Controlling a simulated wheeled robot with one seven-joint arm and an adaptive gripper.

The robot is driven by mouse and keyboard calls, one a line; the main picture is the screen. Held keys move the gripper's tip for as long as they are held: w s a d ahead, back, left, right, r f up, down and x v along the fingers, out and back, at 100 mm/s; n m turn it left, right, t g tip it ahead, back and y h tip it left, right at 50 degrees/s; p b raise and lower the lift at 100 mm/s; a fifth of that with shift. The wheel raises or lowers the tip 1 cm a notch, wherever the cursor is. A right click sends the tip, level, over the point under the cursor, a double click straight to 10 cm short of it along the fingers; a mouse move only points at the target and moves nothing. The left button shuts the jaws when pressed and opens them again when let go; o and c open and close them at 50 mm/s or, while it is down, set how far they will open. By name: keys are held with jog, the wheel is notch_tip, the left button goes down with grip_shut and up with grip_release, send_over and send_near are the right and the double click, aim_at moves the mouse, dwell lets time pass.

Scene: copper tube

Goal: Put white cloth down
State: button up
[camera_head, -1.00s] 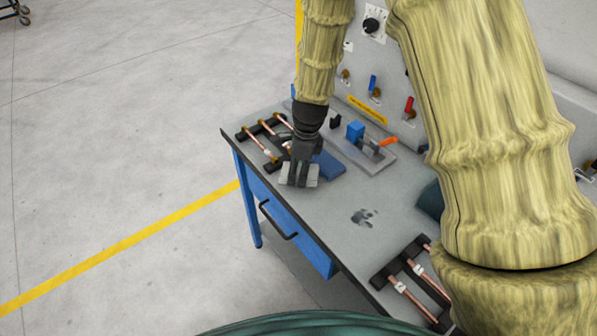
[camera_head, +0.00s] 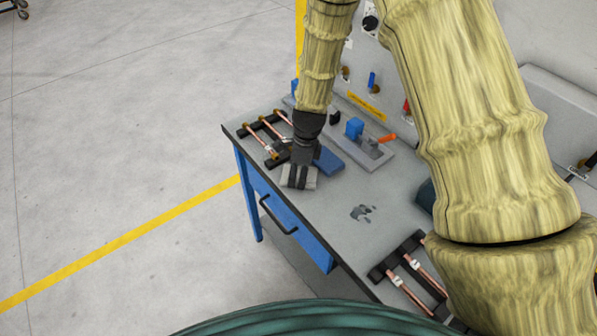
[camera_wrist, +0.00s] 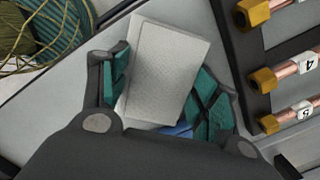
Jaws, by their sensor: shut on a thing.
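The white cloth (camera_wrist: 165,70) is a folded, pale grey-white block between the green-padded fingers of my gripper (camera_wrist: 162,90) in the wrist view. My gripper is shut on it, with a finger on each side. In the head view the cloth (camera_head: 312,178) shows below my gripper (camera_head: 298,172), over the grey workbench (camera_head: 320,215) near its front-left edge. I cannot tell whether the cloth touches the bench top. A blue block-like item (camera_head: 328,160) lies just right of the gripper, and a bit of blue shows under the cloth in the wrist view.
A black rack with copper tubes (camera_head: 262,138) stands at the bench's left end; it is close to the gripper in the wrist view (camera_wrist: 285,75). Another tube rack (camera_head: 410,275) lies at the near right. A blue vise-like tool (camera_head: 358,132) sits behind. Dark stains (camera_head: 362,213) mark the clear middle.

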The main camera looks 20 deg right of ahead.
jog(key=shift+s+f, duration=0.2)
jog(key=shift+f, duration=0.2)
jog(key=shift+s+f, duration=0.15)
jog(key=shift+f, duration=0.05)
jog(key=o, duration=1.1)
jog(key=shift+a+f, duration=0.1)
jog(key=shift+f, duration=0.05)
jog(key=shift+o, duration=0.2)
jog(key=shift+w+f, duration=0.1)
jog(key=shift+w, duration=0.1)
jog(key=shift+w+r, duration=0.1)
jog(key=shift+r, duration=0.25)
jog(key=shift+w+r, duration=0.1)
jog(key=shift+r, duration=0.55)
notch_tip(320, 180, up, 12)
jog(key=d+b, duration=0.1)
jog(key=b, duration=0.2)
jog(key=shift+s+d+f+b, duration=0.15)
jog(key=shift+s+d+b, duration=0.1)
jog(key=shift+s+b, duration=0.15)
